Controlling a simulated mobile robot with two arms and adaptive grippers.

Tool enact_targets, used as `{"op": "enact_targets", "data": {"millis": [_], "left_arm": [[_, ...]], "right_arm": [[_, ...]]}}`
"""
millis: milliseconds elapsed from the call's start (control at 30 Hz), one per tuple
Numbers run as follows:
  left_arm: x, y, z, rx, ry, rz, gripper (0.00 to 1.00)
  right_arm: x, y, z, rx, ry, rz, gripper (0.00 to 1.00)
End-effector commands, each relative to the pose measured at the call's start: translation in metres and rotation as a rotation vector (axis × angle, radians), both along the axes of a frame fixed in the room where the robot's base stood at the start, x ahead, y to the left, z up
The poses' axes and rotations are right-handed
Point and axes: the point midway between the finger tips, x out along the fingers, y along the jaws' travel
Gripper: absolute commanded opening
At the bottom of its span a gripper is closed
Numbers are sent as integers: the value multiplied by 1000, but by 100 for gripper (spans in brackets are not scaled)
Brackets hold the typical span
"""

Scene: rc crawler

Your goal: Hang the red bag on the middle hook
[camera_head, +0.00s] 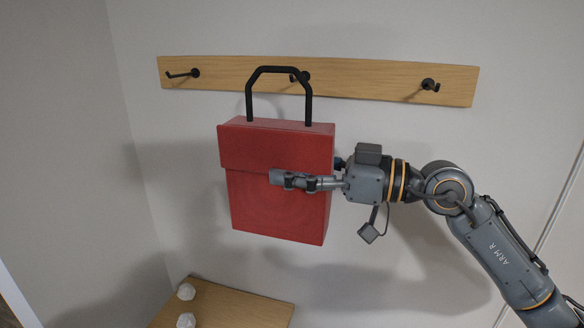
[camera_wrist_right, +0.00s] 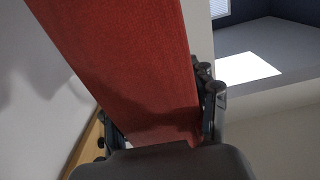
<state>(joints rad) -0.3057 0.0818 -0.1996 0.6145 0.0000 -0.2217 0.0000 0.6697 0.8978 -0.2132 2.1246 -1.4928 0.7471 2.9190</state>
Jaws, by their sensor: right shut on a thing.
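The red bag (camera_head: 275,205) is a boxy bag with a black handle (camera_head: 271,70), held upright in front of the wall. My right gripper (camera_head: 300,182) is shut on the bag from its right side, with one finger across the front face. In the right wrist view the bag (camera_wrist_right: 135,65) fills the space between the fingers. The middle hook (camera_head: 299,77) shows inside the handle's loop, just below its top bar; whether the handle is on it or in front of it I cannot tell. My left gripper is not in view.
A wooden rail (camera_head: 370,78) on the wall also carries a left hook (camera_head: 184,74) and a right hook (camera_head: 430,85), both empty. A wooden surface (camera_head: 240,306) with two whitish lumps (camera_head: 186,291) stands below. The wall between is clear.

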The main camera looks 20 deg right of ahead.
Motion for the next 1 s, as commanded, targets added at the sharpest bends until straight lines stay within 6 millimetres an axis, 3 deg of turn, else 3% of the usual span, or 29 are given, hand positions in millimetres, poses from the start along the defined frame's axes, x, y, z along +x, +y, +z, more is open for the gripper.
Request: {"op": "enact_targets", "data": {"millis": [567, 1000], "left_arm": [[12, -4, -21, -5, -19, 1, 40], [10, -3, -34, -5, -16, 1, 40]], "right_arm": [[29, -20, -3, 3, -2, -1, 15], [51, -35, -5, 5, -3, -1, 15]]}}
